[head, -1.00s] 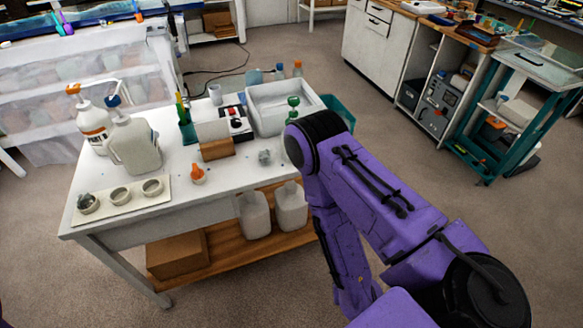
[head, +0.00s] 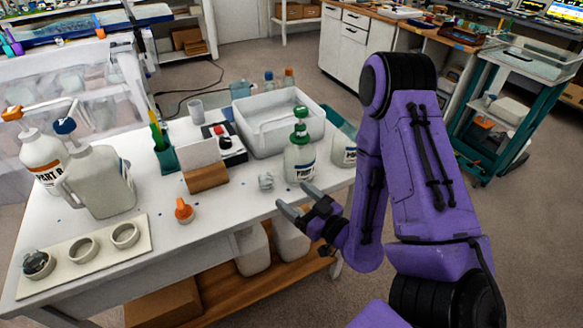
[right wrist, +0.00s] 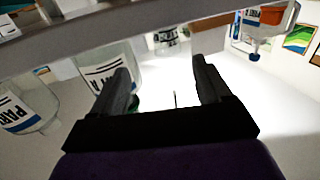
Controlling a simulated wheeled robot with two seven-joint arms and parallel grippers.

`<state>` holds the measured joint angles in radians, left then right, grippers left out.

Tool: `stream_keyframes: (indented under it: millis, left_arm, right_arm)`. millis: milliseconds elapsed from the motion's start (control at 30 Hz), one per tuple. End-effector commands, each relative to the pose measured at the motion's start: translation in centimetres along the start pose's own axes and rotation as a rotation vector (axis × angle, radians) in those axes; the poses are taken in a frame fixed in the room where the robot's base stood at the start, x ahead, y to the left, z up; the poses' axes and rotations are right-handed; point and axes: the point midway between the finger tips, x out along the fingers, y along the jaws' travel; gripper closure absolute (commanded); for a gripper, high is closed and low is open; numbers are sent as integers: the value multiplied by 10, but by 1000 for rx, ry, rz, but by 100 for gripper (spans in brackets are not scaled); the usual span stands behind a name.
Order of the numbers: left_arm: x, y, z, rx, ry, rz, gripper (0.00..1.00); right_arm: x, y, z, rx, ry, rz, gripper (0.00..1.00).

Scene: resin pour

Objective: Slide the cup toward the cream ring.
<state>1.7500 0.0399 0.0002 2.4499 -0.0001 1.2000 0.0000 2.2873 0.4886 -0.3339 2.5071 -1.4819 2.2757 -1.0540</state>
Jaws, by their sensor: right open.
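A plain pale cup (head: 195,110) stands upright at the back of the white table, left of the grey tub. Three round ring-like pieces sit on a cream board at the front left: a right one (head: 125,235), a middle one (head: 83,250) and a left one (head: 38,264) with something dark in it. I cannot tell which is the cream ring. My right gripper (head: 302,199) is open and empty at the table's front edge, well away from the cup and the rings. Its spread fingers also show in the right wrist view (right wrist: 160,70). My left gripper is out of view.
A green-topped bottle (head: 299,163) and a small clear lump (head: 265,182) stand near my right gripper. An orange-tipped piece (head: 183,211), a card in a wooden block (head: 207,178), a grey tub (head: 270,130) and large jugs (head: 100,190) take up room. The front middle is mostly clear.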

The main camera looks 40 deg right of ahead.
Motion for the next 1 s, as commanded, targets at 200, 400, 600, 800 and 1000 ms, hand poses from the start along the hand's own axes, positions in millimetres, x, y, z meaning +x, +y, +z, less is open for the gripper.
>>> stream_keyframes:
  millis: [200, 400, 600, 800, 1000]
  left_arm:
    - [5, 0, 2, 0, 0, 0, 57]
    - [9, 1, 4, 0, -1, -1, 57]
    - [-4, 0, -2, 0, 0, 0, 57]
    - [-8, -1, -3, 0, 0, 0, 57]
    - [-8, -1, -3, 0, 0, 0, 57]
  right_arm:
    - [9, -9, 0, -2, -3, -19, 23]
    - [40, -9, -5, 0, -6, -16, 23]
    - [78, -8, -4, 1, -9, -13, 23]
    - [102, -8, -1, 2, -10, -12, 23]
    - [107, -8, 0, 3, -10, -11, 23]
